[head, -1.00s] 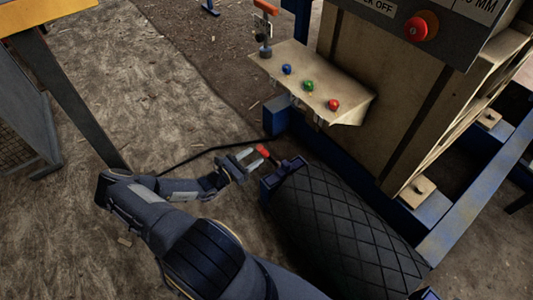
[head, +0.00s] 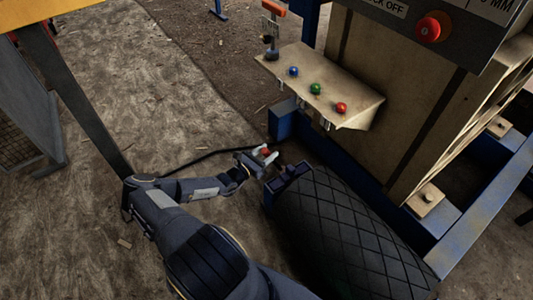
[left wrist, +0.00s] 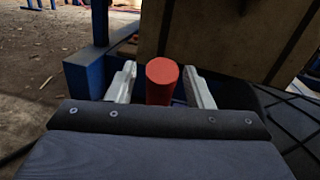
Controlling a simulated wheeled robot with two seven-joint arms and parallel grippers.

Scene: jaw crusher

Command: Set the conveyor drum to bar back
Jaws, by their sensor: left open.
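The conveyor drum (head: 345,235) is a large black roller with a diamond-pattern surface, lying at the lower right in the head view. In the left wrist view the red grip (left wrist: 163,76) stands between the two pale fingers, with a small gap to each side. The bar's lower part is hidden behind the gripper body. My right gripper is not in view.
A blue frame (head: 283,121) and the tan crusher body (head: 385,110) stand close beyond the drum. A tan shelf (head: 350,90) with blue, green and red knobs overhangs above the gripper. A red button (head: 429,30) is at the top right. Bare ground lies left.

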